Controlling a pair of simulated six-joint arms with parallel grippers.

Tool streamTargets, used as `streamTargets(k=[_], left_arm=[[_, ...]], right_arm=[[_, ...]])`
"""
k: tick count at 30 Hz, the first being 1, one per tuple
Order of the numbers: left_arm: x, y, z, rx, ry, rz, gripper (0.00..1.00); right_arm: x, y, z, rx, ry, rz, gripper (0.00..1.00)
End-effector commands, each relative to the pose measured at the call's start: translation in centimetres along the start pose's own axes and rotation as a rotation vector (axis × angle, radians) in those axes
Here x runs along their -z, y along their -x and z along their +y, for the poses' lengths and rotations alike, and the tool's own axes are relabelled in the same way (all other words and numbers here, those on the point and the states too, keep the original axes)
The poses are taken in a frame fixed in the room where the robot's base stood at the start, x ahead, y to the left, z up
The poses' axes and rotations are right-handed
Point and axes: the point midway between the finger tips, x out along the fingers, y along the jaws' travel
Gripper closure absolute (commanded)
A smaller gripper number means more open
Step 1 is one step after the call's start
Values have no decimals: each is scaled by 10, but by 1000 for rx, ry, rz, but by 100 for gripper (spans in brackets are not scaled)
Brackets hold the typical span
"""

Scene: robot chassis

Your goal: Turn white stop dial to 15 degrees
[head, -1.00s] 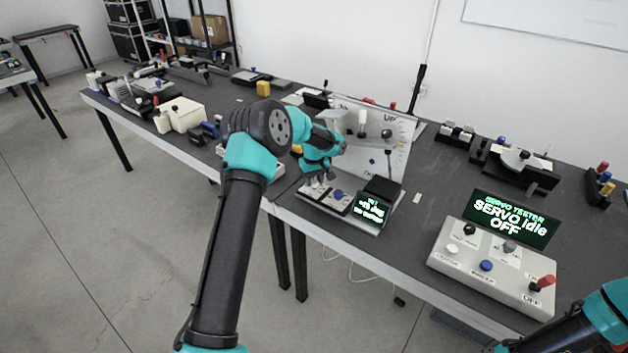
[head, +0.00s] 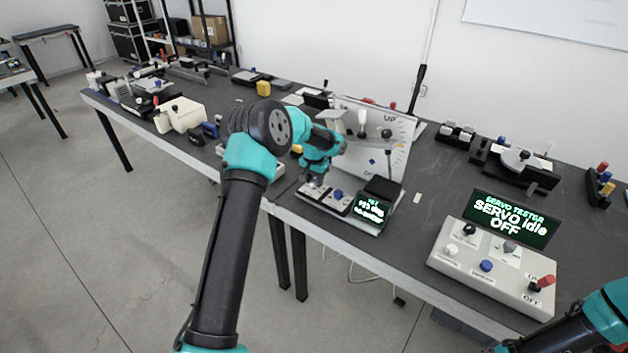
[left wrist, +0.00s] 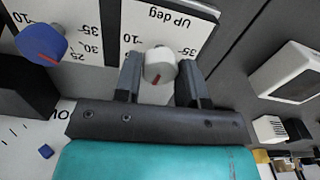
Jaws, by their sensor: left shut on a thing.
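The white stop dial (left wrist: 159,66) shows in the left wrist view, with a red pointer line on its face. It sits on a pale plate marked "UP deg" (left wrist: 166,17) with numbers around it. My left gripper (left wrist: 160,80) has a finger on each side of the dial and is shut on it. In the head view the left gripper (head: 317,180) points down at the small dial box (head: 328,204); the white dial is mostly hidden there. The blue dial (left wrist: 41,44) stands beside it, also seen in the head view (head: 338,195). The box's display (head: 371,211) is lit, but its text is too small to read.
An upright white panel (head: 372,135) with a lever and scale stands behind the dial box. A servo tester (head: 490,269) reading "SERVO idle OFF" stands to the right. Part of my right arm (head: 590,320) shows at the lower right.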

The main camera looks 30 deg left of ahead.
Motion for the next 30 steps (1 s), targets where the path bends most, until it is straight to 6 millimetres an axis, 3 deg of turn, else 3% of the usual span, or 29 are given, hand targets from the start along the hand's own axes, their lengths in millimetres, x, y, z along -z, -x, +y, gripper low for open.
streamTargets(k=[21, 30], left_arm=[[0, 1, 0, 1, -664, 1, 86], [0, 1, 0, 1, -843, 1, 86]], right_arm=[[0, 0, 0, 0, 0, 0, 50], [0, 0, 0, 0, 0, 0, 50]])
